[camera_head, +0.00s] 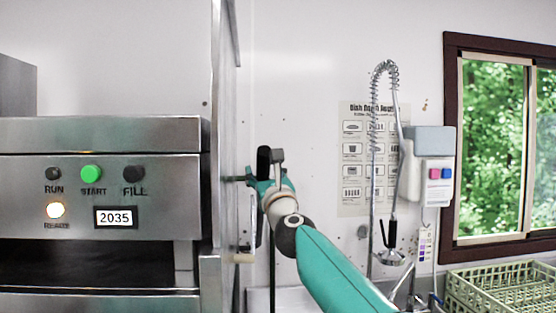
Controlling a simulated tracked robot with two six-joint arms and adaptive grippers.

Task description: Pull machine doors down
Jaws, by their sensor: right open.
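The steel dish machine (100,132) fills the left side, with a dark opening under its control panel. A tall steel door panel (217,130) shows nearly edge-on at the machine's right side and reaches above its hood. A short pale handle (241,258) sticks out to the right low on this panel. My right gripper (248,179), teal and black, is open beside the panel, well above the handle. I cannot tell whether it touches the panel. Its fingers are partly hidden by its own wrist. My left gripper is out of view.
The panel has a green START button (91,173), a lit READY lamp and a display reading 2035. A coiled spray hose (373,150) hangs right of my arm, near a wall dispenser (428,165). A green dish rack (505,288) sits at lower right, below a window.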

